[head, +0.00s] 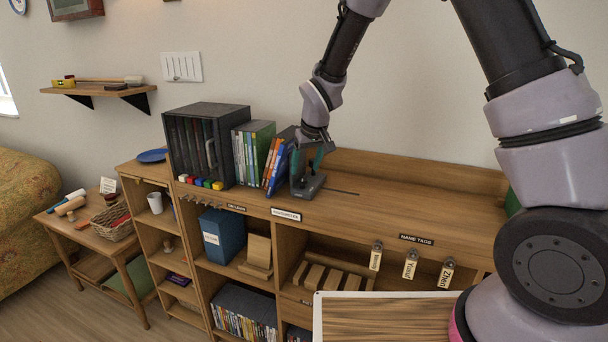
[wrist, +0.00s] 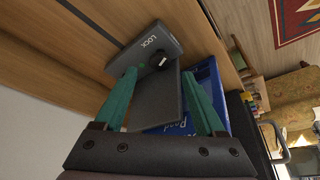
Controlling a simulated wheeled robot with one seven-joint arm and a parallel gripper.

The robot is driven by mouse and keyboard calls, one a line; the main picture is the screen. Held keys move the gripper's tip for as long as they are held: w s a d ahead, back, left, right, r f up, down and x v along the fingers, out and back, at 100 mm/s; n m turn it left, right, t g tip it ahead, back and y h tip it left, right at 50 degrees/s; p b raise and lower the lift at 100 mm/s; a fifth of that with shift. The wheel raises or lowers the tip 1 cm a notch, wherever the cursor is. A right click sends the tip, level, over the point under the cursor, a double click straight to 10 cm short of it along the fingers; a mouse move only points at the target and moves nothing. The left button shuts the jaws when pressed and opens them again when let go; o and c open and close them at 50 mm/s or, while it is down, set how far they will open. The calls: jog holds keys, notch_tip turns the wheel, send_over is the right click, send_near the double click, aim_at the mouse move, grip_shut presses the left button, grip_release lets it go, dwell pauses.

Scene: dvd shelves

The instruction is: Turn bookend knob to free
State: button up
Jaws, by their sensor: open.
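The bookend (head: 308,187) is a dark grey piece on the shelf top, at the right end of the row of cases. In the wrist view its base block (wrist: 150,50) carries the white word LOCK and a small green mark. My gripper (head: 308,158) is over the bookend, pointing down. In the wrist view its two teal fingers are spread, with the gap (wrist: 161,76) in front of the knob. Nothing is held between them. I cannot tell whether a fingertip touches the block.
Blue and orange cases (head: 276,168) lean beside the bookend, with a blue one (wrist: 208,78) close to a finger. A dark cabinet (head: 207,140) stands farther left. A slot (head: 342,191) runs right from the bookend across clear shelf top (head: 420,195).

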jog(key=a+v, duration=0.1)
jog(key=v, duration=0.5)
jog(key=shift+d, duration=0.45)
jog(key=shift+r, duration=0.15)
